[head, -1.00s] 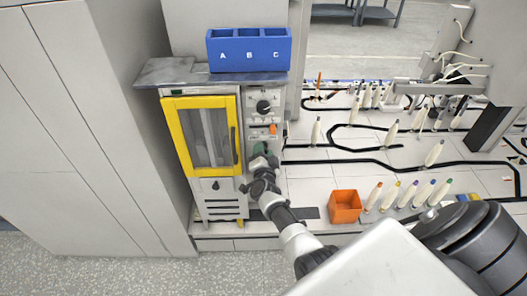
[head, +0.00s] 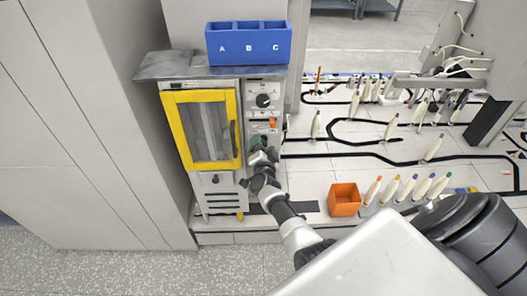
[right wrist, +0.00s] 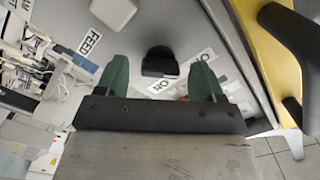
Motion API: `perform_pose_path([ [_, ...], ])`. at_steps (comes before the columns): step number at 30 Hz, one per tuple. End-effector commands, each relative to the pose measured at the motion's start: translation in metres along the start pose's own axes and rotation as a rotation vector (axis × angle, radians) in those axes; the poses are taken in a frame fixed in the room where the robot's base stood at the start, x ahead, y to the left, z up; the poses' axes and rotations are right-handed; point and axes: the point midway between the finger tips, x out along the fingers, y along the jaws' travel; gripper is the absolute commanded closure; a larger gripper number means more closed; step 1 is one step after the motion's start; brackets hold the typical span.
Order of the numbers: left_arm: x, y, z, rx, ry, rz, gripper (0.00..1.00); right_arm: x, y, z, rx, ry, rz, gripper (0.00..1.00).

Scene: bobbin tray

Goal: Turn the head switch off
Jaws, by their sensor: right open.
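The machine with a yellow-framed door (head: 172,135) has a narrow control panel (head: 249,116) on its right side. My right gripper (head: 258,146) is open in front of the lower panel and hides part of it. In the right wrist view, a black switch knob (right wrist: 160,62) lies ahead, between the two green fingertips (right wrist: 160,78). White ON/OFF labels (right wrist: 200,59) are beside the knob, partly covered by it and the fingers. I cannot tell whether the fingers touch it. My left gripper is not in view.
A round dial (head: 263,101) and an orange switch (head: 272,123) sit higher on the panel. The door's black handle (right wrist: 290,38) is close at right in the right wrist view. An orange bin (head: 344,200) and several bobbins stand on the table to the right.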

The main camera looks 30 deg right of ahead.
Motion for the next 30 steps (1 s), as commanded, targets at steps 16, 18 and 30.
perform_pose_path([
  [16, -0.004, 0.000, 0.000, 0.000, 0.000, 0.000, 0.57, -0.093, 0.002, 0.002, 0.000, -0.002, 0.003, 0.32],
  [18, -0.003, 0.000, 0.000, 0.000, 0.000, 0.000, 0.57, -0.100, 0.001, 0.001, -0.001, -0.002, 0.002, 0.32],
  [30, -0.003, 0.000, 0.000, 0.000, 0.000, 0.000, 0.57, -0.107, 0.000, 0.001, -0.001, -0.002, 0.001, 0.32],
])
